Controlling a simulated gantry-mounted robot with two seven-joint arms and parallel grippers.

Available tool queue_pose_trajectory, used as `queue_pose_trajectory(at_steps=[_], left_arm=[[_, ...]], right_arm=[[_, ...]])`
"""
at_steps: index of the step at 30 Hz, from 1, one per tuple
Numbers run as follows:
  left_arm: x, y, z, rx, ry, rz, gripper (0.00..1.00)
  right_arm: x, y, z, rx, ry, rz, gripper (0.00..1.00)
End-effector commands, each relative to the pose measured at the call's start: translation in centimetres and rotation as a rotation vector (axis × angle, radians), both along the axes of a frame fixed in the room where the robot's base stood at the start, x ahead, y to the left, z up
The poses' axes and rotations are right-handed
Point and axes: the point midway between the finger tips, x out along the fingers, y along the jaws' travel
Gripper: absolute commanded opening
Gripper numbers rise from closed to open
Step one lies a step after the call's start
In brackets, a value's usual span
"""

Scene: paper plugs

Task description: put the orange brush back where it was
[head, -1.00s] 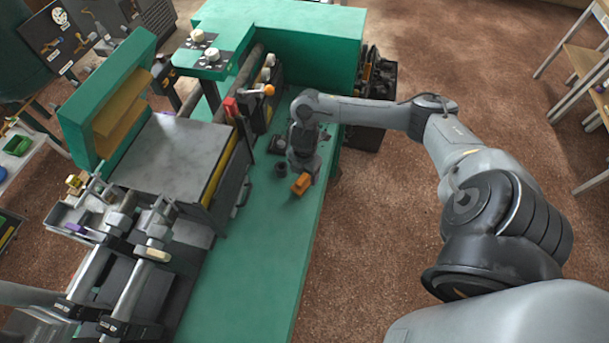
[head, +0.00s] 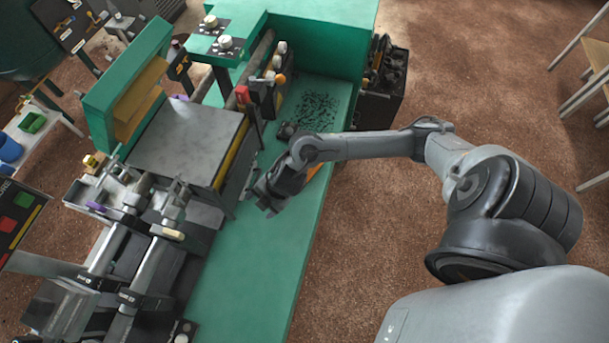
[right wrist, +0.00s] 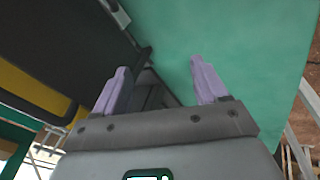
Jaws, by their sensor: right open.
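The orange brush shows only as a small orange strip (head: 314,173) on the green table, just right of my right wrist in the head view. My arm hides the rest of it, and I cannot tell how it lies. My right gripper (head: 264,202) is left of and nearer than the strip, low over the green table beside the machine's dark side. In the right wrist view its two pale purple fingertips (right wrist: 160,80) are apart with nothing between them. The brush does not show in that view. My left gripper is not in view.
Dark scraps (head: 315,108) lie on the green table (head: 245,265) at the back. The machine's grey plate (head: 188,142) and knobs rise to the left. A black bin (head: 384,82) stands off the back right edge. The table's front is clear.

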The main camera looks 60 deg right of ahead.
Motion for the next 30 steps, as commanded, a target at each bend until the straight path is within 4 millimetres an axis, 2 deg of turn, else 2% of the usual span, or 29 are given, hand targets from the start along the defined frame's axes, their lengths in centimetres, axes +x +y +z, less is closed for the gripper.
queue_pose_trajectory(at_steps=[1, 3, 5, 8, 12, 15, 18, 22, 30], left_arm=[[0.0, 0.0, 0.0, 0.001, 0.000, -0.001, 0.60], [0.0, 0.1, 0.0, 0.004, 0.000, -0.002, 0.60], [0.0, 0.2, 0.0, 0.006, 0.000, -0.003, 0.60], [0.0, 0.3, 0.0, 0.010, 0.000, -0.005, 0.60], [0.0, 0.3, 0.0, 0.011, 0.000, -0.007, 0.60], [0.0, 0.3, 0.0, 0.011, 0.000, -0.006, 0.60], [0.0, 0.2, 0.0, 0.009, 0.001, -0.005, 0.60], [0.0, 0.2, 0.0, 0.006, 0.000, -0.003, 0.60], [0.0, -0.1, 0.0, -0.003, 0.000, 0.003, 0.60]], right_arm=[[-0.8, 4.1, 0.6, 0.078, -0.047, -0.064, 0.73], [-1.3, 6.9, 2.2, 0.152, -0.099, -0.203, 0.73], [-2.1, 7.8, 3.6, 0.203, -0.110, -0.347, 0.73], [-4.2, 7.1, 5.1, 0.257, -0.072, -0.605, 0.73], [-8.5, 4.3, 5.6, 0.286, 0.051, -0.921, 0.73], [-11.4, 2.8, 5.6, 0.289, 0.141, -1.081, 0.73], [-13.5, 1.8, 5.5, 0.291, 0.205, -1.180, 0.73], [-14.7, 1.3, 5.5, 0.289, 0.243, -1.235, 0.73], [-14.8, 1.3, 5.5, 0.289, 0.245, -1.239, 0.73]])
